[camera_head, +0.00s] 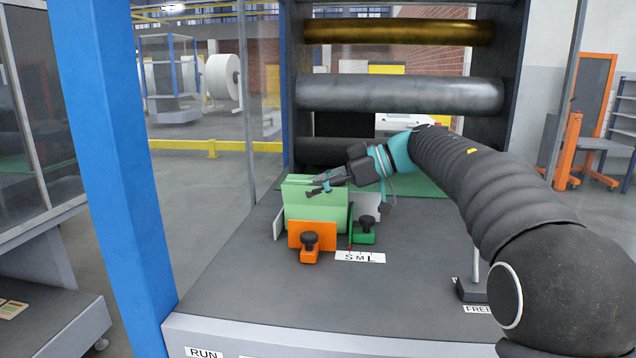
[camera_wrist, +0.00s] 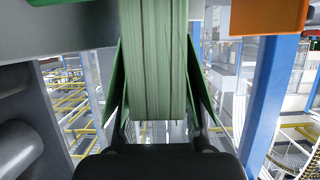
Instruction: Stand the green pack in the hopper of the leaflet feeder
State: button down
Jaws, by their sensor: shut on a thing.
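The light green pack (camera_head: 315,208) stands upright among the guide plates of the leaflet feeder's hopper, behind the orange plate (camera_head: 313,234). A grey plate (camera_head: 278,222) is at its left and a dark green guide with a black knob (camera_head: 364,237) at its right. The orange plate hides its lower part, so I cannot tell whether it rests on the hopper floor. My gripper (camera_head: 325,184) is shut on the pack's upper part. In the wrist view the pack's layered edges (camera_wrist: 155,60) fill the space between my fingers.
The grey deck (camera_head: 240,300) is clear in front and at left. A card marked S M L (camera_head: 360,257) lies before the hopper. Large rollers (camera_head: 400,93) are behind it. A blue post (camera_head: 115,150) stands at the left. An orange part (camera_wrist: 268,15) shows in the wrist view.

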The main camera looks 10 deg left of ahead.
jog(key=c, duration=0.8)
grip_release()
jog(key=shift+o, duration=0.2)
jog(key=shift+f, duration=0.1)
jog(key=v, duration=1.2)
